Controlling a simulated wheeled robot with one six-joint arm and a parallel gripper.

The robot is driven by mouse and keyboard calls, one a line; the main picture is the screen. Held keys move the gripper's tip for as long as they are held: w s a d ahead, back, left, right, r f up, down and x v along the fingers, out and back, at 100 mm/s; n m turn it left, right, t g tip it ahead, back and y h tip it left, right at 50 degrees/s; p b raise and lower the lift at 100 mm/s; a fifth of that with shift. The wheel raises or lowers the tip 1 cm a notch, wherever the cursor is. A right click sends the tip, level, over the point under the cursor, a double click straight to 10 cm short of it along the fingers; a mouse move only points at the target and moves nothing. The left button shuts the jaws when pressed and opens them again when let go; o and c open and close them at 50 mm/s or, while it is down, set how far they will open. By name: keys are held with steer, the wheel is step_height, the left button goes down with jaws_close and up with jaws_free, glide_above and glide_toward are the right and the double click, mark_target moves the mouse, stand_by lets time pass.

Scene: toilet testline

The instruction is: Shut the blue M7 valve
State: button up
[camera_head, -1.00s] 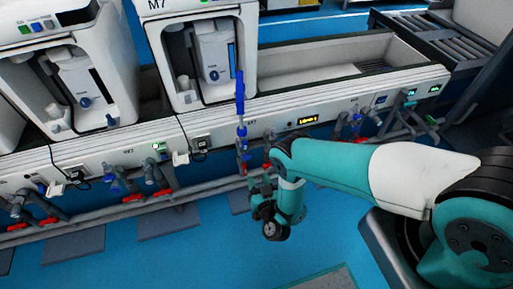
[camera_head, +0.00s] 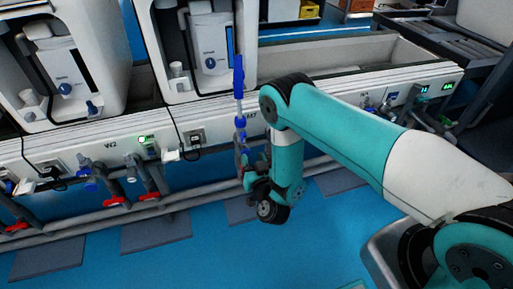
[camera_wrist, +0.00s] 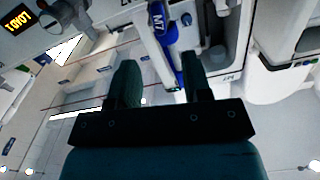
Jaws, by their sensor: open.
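The blue M7 valve has a long blue handle (camera_head: 238,76) that stands upright above its blue valve body (camera_head: 240,124) in the head view. In the wrist view the blue handle (camera_wrist: 163,42), marked M7, lies ahead of the fingertips, closer to the right finger. My gripper (camera_wrist: 158,75) is open, with its two dark fingers apart and nothing seen held. In the head view my wrist is low, beside and below the valve body; the fingers are partly hidden there, and I cannot tell whether one touches the valve.
Grey pipes with red-handled valves (camera_head: 117,201) run along the front of the white bench. A power socket (camera_head: 196,137) with a black cable is left of the M7 valve. White toilet test units stand behind. The blue floor (camera_head: 215,260) in front is clear.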

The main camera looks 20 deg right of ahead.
mark_target(245, 139)
steer(key=w+b, duration=0.1)
steer(key=w, duration=0.3)
steer(key=w+b, duration=0.1)
steer(key=w, duration=0.3)
steer(key=shift+w+d+f, duration=0.1)
steer(key=shift+d+f, duration=0.05)
steer(key=shift+f, duration=0.05)
steer(key=shift+w+r, duration=0.15)
steer(key=shift+w, duration=0.35)
